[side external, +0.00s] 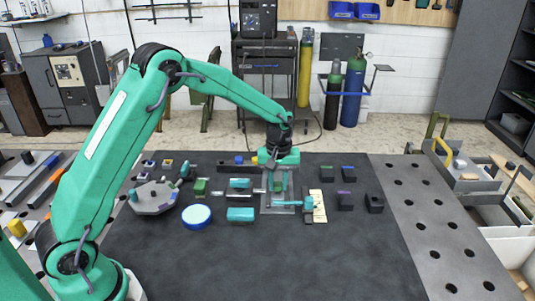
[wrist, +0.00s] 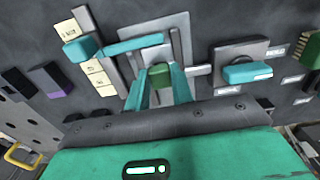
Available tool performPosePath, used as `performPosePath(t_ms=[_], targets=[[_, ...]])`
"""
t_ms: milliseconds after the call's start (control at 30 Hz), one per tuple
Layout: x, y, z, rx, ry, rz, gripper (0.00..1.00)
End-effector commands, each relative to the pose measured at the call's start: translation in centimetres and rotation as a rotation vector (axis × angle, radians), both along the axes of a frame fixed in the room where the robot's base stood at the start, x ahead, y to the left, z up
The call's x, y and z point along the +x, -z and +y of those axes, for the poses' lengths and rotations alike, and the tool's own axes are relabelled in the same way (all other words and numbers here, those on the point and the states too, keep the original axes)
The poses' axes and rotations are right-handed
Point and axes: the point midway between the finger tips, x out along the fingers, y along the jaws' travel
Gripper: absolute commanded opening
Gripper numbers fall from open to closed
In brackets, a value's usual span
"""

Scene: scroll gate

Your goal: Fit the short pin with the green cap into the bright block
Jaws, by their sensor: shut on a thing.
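My gripper (side external: 278,183) is low over a pale square plate (side external: 284,208), right of the mat's middle. In the wrist view its two teal fingers (wrist: 160,88) are closed on a green piece, seemingly the green cap (wrist: 160,74) of the short pin. The pin's shaft is hidden below the cap, so I cannot tell whether it is in a hole. The pale plate (wrist: 183,24) lies behind the cap in the wrist view. A teal bar (wrist: 135,45) with a teal knob (wrist: 82,48) crosses beside it. I cannot tell for certain which block is the bright one.
A cream labelled strip (side external: 319,207) lies right of the plate. Teal-topped pieces (side external: 240,214), a green block (side external: 200,187), a blue-rimmed white dish (side external: 196,215) and a grey polygonal stand (side external: 152,198) are left. The front mat is clear.

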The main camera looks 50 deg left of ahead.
Motion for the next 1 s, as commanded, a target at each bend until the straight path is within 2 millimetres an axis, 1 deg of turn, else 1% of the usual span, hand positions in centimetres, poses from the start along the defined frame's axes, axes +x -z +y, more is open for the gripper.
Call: performPosePath(t_ms=[600, 1000], targets=[[0.0, 0.88, 0.0, 0.0, 0.0, 0.0, 0.0], [0.0, 0.98, 0.0, 0.0, 0.0, 0.0, 0.0]])
